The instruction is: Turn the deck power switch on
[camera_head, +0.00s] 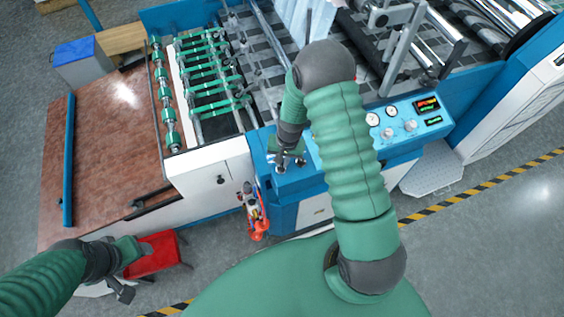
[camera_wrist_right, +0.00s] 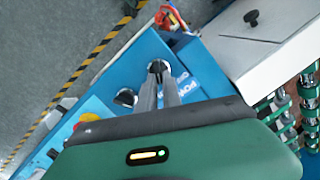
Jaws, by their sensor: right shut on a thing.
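The deck power switch (camera_wrist_right: 157,66) is a small dark knob on the blue control panel (camera_wrist_right: 205,85), beside a partly covered white label that begins "PO". My right gripper (camera_wrist_right: 157,73) is shut on this knob, with its fingertips on either side. In the head view my right gripper (camera_head: 287,160) points down at the left end of the panel, and it hides much of the switch. The switch's turn position cannot be read. My left gripper (camera_head: 125,272) is at the lower left, away from the panel near a red stool; its finger opening is unclear.
A second dark knob (camera_wrist_right: 125,97) and a red-and-yellow button (camera_wrist_right: 88,117) sit close by. Gauges (camera_head: 372,119) and red displays are further right on the panel. An orange-and-white item (camera_head: 254,212) hangs at the machine's front. Green-sleeved rollers (camera_head: 215,80) stand behind.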

